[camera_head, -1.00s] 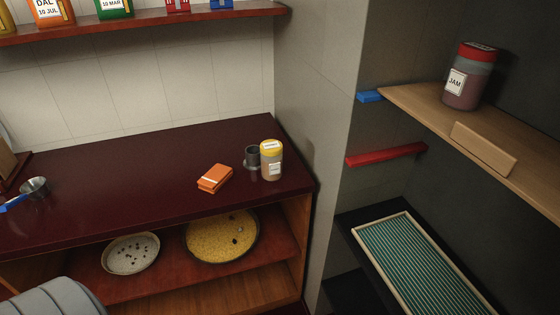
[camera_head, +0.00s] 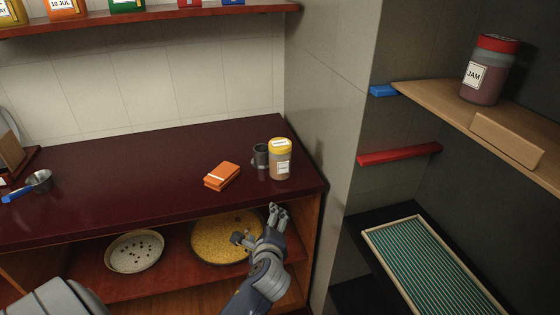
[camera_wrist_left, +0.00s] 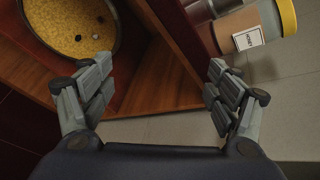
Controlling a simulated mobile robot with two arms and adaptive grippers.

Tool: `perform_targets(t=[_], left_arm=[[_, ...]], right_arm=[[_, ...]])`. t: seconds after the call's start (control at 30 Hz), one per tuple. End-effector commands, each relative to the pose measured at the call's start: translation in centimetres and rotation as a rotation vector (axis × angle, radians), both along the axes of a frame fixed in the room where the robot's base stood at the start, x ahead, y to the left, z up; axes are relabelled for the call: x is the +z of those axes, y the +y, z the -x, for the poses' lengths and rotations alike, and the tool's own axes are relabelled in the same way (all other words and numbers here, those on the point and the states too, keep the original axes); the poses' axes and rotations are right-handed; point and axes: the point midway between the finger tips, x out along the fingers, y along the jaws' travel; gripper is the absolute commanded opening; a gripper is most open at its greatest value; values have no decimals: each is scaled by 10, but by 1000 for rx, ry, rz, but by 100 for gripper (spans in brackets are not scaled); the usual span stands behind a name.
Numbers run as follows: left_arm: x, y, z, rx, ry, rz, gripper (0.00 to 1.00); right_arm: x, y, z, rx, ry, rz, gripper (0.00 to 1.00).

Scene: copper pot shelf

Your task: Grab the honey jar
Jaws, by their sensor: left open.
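The honey jar (camera_head: 279,162), with a yellow lid and a pale label, stands upright on the dark red counter near its right end. It also shows in the left wrist view (camera_wrist_left: 247,30) at the upper right, cut by the frame edge. My left gripper (camera_head: 260,226) is open and empty, below and in front of the jar near the counter's front edge, apart from it. In the left wrist view its fingers (camera_wrist_left: 160,82) are spread wide with nothing between them. My right gripper is not in view.
A dark metal cup (camera_head: 261,156) stands close at the jar's left. An orange packet (camera_head: 222,176) lies on the counter (camera_head: 130,185). Under it, a shelf holds a pan of yellow grains (camera_head: 215,235) and a pale bowl (camera_head: 135,251). A wall (camera_head: 325,110) stands close at the right.

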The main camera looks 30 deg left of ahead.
Motion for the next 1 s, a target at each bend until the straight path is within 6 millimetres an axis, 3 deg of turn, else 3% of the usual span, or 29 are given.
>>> perform_targets(t=[0.03, 0.2, 0.4, 0.73, 1.0], left_arm=[[18, 7, -19, -45, 18, -151, 82], [69, 18, -65, -160, 136, -633, 82], [99, 18, -92, -209, 239, -941, 82], [104, 43, -129, -215, 258, -991, 82], [104, 55, -147, -215, 258, -988, 82]], right_arm=[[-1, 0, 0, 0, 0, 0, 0], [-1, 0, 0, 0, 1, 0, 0], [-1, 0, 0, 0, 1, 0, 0], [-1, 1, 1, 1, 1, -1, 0], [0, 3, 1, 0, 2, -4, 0]])
